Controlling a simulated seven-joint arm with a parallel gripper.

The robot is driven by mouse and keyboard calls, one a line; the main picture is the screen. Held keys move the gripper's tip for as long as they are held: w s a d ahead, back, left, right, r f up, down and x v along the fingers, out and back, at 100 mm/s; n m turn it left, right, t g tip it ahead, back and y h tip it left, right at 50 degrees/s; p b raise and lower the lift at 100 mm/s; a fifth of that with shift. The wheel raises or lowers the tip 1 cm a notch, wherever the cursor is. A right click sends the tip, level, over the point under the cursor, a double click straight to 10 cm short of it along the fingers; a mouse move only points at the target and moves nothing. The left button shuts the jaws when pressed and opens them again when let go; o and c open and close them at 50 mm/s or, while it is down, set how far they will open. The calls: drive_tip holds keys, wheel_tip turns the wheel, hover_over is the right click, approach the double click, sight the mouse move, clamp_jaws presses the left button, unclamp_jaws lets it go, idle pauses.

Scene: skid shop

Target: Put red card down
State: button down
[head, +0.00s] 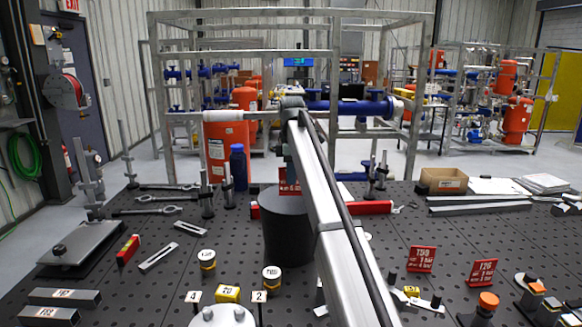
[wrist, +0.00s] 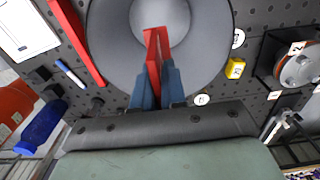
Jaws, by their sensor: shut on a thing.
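My gripper (wrist: 154,82) is shut on a red card (wrist: 153,50), which stands on edge between the blue fingers in the wrist view. In the head view the red card (head: 288,188) shows just over the back of the dark round pedestal (head: 286,228), partly hidden by my arm. The pedestal's grey round top (wrist: 112,45) lies under the card in the wrist view. I cannot tell whether the card touches it. Two other red cards with white print, a left one (head: 422,259) and a right one (head: 483,272), stand on the table at the right.
The black perforated table (head: 190,275) carries a long red bar (head: 372,207), a blue bottle (head: 238,167), wrenches (head: 150,211) and a cardboard box (head: 443,180).

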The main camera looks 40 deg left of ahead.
sight(291, 192)
drive_tip(key=shift+f, duration=1.65)
drive_tip(key=c, duration=1.1)
unclamp_jaws()
drive_tip(key=shift+r, duration=0.1)
drive_tip(key=shift+r, duration=3.45)
